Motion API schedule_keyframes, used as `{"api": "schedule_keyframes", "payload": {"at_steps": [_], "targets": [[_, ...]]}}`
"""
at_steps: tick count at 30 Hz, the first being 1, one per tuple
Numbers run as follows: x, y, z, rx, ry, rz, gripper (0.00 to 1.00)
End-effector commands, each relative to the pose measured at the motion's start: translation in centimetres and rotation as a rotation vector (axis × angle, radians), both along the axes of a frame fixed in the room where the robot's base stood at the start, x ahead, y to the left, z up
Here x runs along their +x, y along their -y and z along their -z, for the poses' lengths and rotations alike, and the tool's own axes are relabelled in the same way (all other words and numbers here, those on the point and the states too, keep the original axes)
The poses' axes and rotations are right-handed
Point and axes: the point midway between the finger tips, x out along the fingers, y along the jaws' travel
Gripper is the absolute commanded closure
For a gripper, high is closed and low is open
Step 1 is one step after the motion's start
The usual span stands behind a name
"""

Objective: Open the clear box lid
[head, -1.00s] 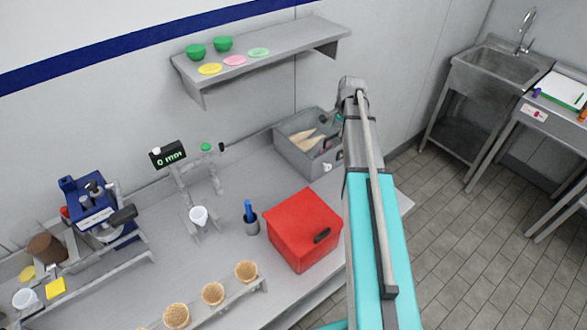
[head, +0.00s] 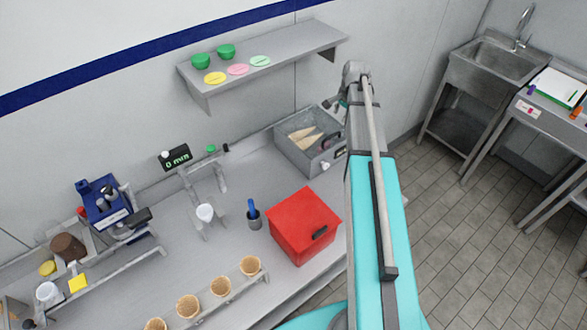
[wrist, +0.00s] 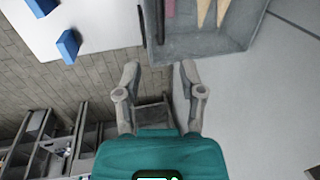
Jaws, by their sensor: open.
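The grey box (head: 283,158) stands at the back right of the counter, near the wall. Pale cones (head: 303,134) show inside it, so its top is either see-through or uncovered; I cannot make out a lid edge. A dark handle (head: 339,153) is on its front side. In the wrist view the box (wrist: 205,45) fills the top middle, with cones (wrist: 207,12) inside and a dark bar (wrist: 142,25) along its left side. My gripper (wrist: 157,72) is open, with nothing between its fingers, just beside the box's near edge. In the head view it is mostly hidden behind my arm.
A red box (head: 304,228) with a dark handle stands in front of the grey box. A dark cup with a blue item (head: 254,216) is left of it. A wall shelf (head: 290,60) hangs above. A cone rack (head: 240,290) is at the front.

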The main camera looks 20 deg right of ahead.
Motion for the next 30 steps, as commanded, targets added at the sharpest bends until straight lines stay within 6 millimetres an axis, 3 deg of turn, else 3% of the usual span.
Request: {"api": "schedule_keyframes", "payload": {"at_steps": [10,30], "targets": [[-0.5,0.2,-2.8,0.000,0.000,0.000,0.49],[-4.0,-7.6,0.6,-0.049,-0.032,-0.284,0.49]]}}
